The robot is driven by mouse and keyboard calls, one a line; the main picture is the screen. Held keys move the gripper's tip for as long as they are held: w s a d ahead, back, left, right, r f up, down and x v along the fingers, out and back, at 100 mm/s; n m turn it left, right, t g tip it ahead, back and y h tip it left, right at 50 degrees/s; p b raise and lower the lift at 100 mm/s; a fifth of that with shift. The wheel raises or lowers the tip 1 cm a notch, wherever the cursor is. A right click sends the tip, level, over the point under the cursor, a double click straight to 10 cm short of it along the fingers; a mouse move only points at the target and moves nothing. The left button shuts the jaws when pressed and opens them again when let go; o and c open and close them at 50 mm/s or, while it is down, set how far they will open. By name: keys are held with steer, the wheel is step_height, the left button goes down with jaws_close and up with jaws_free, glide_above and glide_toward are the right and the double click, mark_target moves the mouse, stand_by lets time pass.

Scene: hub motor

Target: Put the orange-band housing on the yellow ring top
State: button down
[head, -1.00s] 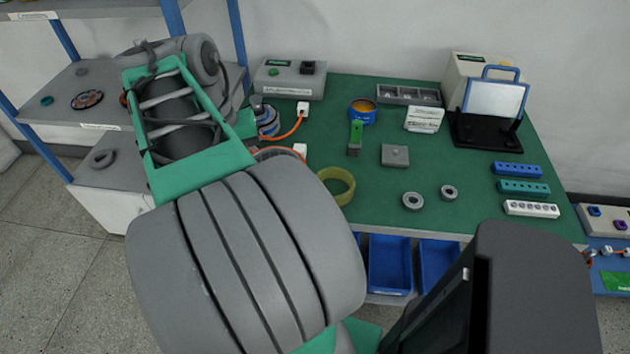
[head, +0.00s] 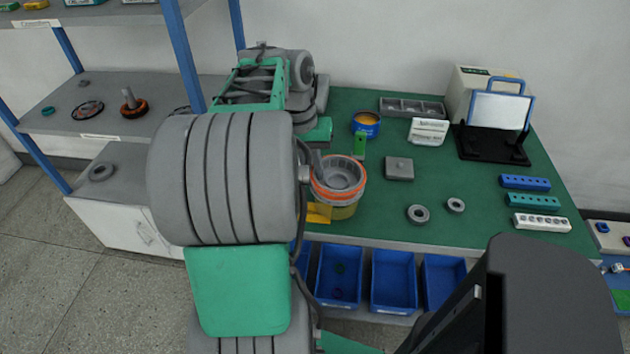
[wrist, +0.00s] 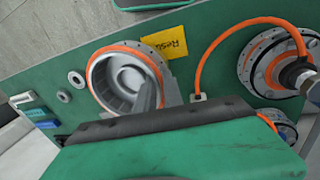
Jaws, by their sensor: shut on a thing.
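The orange-band housing (head: 343,172) is a grey, open-topped bowl with an orange band. My gripper (head: 314,164) is shut on the housing's left wall, with the arm reaching in from the left. In the wrist view the housing (wrist: 108,76) is seen from above at the fingers (wrist: 150,92), and the ring is hidden under it.
A yellow label (head: 318,212) is beside the ring. A blue-sided round container (head: 366,124), a grey block (head: 399,168) and two small grey rings stand farther right. In the wrist view an orange cable runs to another orange-banded part (wrist: 275,60). Blue bins (head: 394,281) hang below the edge.

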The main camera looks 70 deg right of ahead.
steer(key=f, duration=0.2)
steer(key=d+f, duration=0.1)
steer(key=f, duration=0.1)
steer(key=shift+b, duration=0.3)
steer(key=c, duration=1.5)
jaws_free()
step_height(320, 180, up, 12)
steer(key=w+p, duration=0.2)
steer(key=p, duration=0.2)
steer(key=w+a+f+n+t+h, duration=0.1)
steer(key=w+a+n, duration=0.4)
steer(key=w+a, duration=0.55)
steer(key=w+a+f+n+t, duration=0.1)
steer(key=w+a+f+n, duration=0.2)
steer(key=a, duration=0.4)
steer(key=w+a+n+t, duration=0.1)
steer(key=w+a+n, duration=0.2)
steer(key=w+a, duration=0.3)
steer(key=a+f+n, duration=0.1)
steer(key=a, duration=0.4)
steer(key=s+a+f+n+t+y, duration=0.1)
steer(key=a+n, duration=0.1)
steer(key=a, duration=0.4)
steer(key=s+a+f+n, duration=0.1)
steer(key=a+f+n, duration=0.1)
steer(key=a, duration=0.4)
steer(key=shift+s+f+t, duration=0.1)
steer(key=shift+s+t, duration=0.05)
steer(key=shift+t, duration=0.25)
